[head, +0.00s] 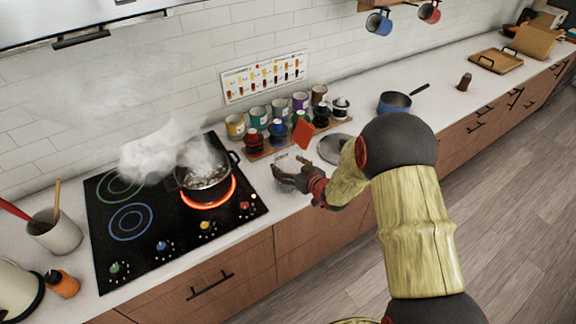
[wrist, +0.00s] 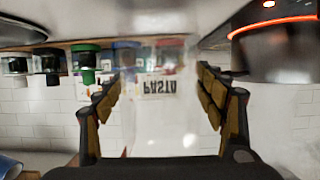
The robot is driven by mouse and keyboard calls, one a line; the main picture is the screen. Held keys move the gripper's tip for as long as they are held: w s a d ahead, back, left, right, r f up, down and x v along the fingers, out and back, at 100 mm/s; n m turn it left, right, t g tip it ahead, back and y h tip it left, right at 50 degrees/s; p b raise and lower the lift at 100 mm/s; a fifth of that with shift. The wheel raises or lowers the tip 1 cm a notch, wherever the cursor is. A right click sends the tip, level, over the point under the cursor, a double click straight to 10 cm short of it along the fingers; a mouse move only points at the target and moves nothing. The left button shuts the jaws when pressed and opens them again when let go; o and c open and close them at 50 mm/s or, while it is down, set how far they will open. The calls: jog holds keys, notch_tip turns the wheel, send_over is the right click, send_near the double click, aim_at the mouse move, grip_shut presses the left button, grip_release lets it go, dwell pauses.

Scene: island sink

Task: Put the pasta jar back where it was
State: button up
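The pasta jar (wrist: 160,120) is clear glass with a "PASTA" label, upside down in the wrist view. It fills the space between my gripper's two fingers, which appear to press its sides. In the head view my gripper (head: 288,174) is low over the counter, just right of the stove; the clear jar is hard to make out there. I cannot tell whether the jar's base touches the counter.
A steaming pot (head: 205,170) sits on a glowing burner of the black stove (head: 165,235), left of my gripper. Several jars and cans (head: 280,110) stand behind, by a red-orange flat piece (head: 303,134). A blue saucepan (head: 395,103) is to the right.

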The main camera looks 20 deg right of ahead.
jog(key=shift+o, duration=0.5)
jog(key=r+p+v, duration=0.1)
jog(key=p+v, duration=0.1)
jog(key=v, duration=1)
jog(key=s+d+r+m+g+h, duration=0.1)
jog(key=s+d+r+h, duration=0.15)
jog(key=r, duration=0.45)
jog(key=s+d+r+m+g+h, duration=0.1)
jog(key=s+d+r+g+h, duration=0.15)
jog(key=r, duration=0.45)
jog(key=s+a+r+g, duration=0.1)
jog(key=s+a+r, duration=0.1)
jog(key=s, duration=0.6)
jog(key=s+a+r+m+g, duration=0.1)
jog(key=s+a+r+g, duration=0.1)
jog(key=s, duration=0.6)
jog(key=s+a+r+g, duration=0.1)
jog(key=s+a+r, duration=0.2)
jog(key=s, duration=0.6)
jog(key=shift+a+m+y, duration=0.3)
jog(key=shift+a, duration=0.45)
